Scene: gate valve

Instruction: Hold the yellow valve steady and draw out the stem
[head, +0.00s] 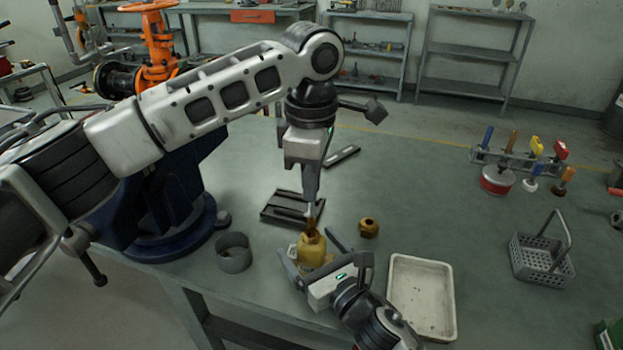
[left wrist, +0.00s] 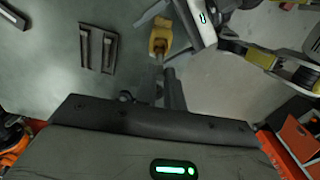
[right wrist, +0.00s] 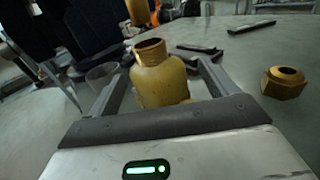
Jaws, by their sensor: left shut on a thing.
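The yellow valve body (head: 311,252) stands upright on the grey bench, its round mouth facing up; it also shows in the right wrist view (right wrist: 160,82) and left wrist view (left wrist: 160,40). My left gripper (head: 312,200) points down from above, shut on the brass stem (head: 311,226). In the right wrist view the stem's lower end (right wrist: 138,12) hangs just above the mouth with a small gap. My right gripper (head: 314,256) is low, its fingers on either side of the valve; in the right wrist view (right wrist: 162,72) gaps show between fingers and body.
A brass nut (head: 368,228) lies right of the valve. A dark slotted tray (head: 284,217) is behind it, a grey cup (head: 234,262) left. The bench's middle right is clear.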

